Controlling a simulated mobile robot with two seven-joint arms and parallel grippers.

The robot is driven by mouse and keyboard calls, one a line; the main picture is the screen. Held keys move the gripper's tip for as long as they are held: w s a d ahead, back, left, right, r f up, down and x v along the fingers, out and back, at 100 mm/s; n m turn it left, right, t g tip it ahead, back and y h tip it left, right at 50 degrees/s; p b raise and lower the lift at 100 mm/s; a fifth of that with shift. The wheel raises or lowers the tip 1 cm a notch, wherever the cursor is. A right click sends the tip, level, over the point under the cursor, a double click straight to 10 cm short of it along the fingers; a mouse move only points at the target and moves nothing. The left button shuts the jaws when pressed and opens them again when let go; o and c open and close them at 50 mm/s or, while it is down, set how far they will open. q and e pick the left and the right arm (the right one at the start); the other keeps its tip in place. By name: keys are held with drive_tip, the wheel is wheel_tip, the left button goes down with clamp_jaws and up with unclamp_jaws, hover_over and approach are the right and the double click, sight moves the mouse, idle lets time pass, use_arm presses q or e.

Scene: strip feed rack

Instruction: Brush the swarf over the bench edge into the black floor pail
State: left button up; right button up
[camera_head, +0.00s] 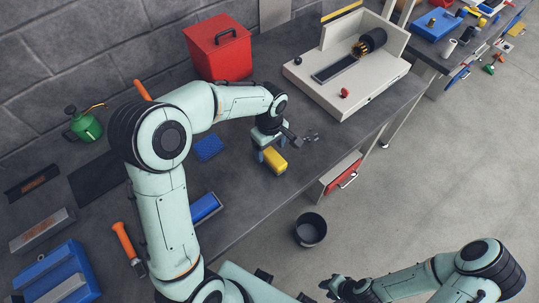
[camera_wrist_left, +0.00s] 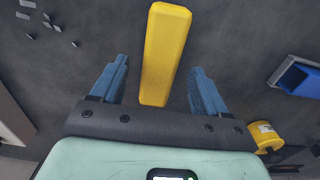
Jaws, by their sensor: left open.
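The swarf (camera_head: 311,135) is a small scatter of grey chips on the dark bench, to the right of my left gripper (camera_head: 270,158). The chips also show at the upper left of the left wrist view (camera_wrist_left: 48,22). A long yellow block (camera_head: 275,161), perhaps the brush, lies below my left gripper. In the left wrist view the yellow block (camera_wrist_left: 164,55) lies between the open blue fingers, with gaps on both sides; no bristles show. The black pail (camera_head: 310,230) stands on the floor beside the bench's front edge. My right gripper (camera_head: 336,286) is over the floor at the bottom, its jaws unclear.
A white machine (camera_head: 345,85) stands right of the swarf, and a red box (camera_head: 218,48) stands behind. A blue bin (camera_head: 205,208) lies near the bench's front edge. A red drawer (camera_head: 342,176) sticks out below the bench, behind the pail. Grey floor is clear at right.

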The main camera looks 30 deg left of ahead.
sight(270, 152)
use_arm(q)
drive_tip(key=shift+f, duration=1.6)
drive_tip(key=c, duration=1.1)
drive_tip(key=shift+r, duration=0.15)
use_arm(e)
drive_tip(key=shift+w+r, duration=0.15)
